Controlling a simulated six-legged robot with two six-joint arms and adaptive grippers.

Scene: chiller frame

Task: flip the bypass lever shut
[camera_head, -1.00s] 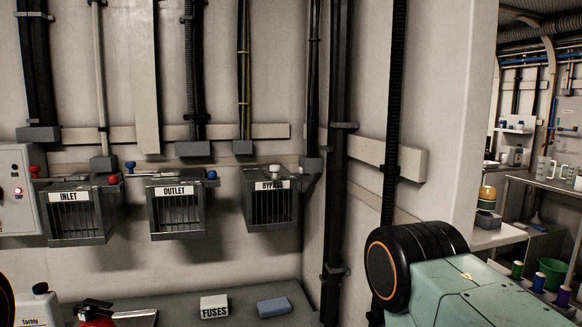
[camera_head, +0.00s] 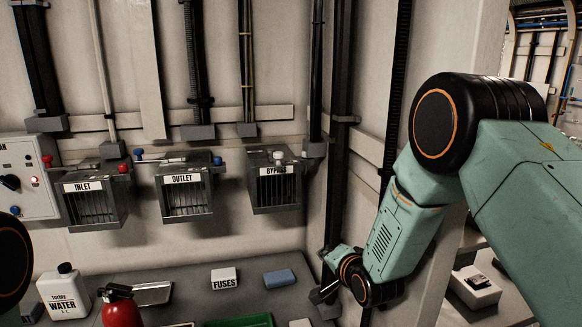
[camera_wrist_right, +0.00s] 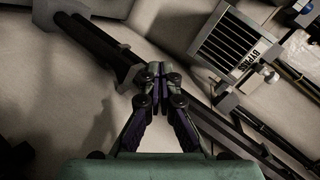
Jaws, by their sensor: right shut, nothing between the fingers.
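The bypass box (camera_head: 263,194), a grey barred cage labelled BYPASS, hangs on the wall right of the OUTLET box. A pale knob (camera_head: 278,155) shows at its top; the lever's exact position is too small to tell. In the right wrist view the box (camera_wrist_right: 205,45) is at the upper right, tilted, with the pale knob (camera_wrist_right: 271,77) beside its label. My right gripper (camera_head: 318,296) is low by the wall corner, below and right of the box and apart from it. Its fingers (camera_wrist_right: 155,72) are shut and empty. My left gripper is out of view.
The INLET box (camera_head: 70,210) and OUTLET box (camera_head: 165,200) hang to the left. Dark vertical pipes (camera_head: 340,150) run close to the bypass box. A bench below holds a FUSES box (camera_head: 224,278), blue block (camera_head: 279,276), water bottle (camera_head: 64,293) and red extinguisher (camera_head: 122,312).

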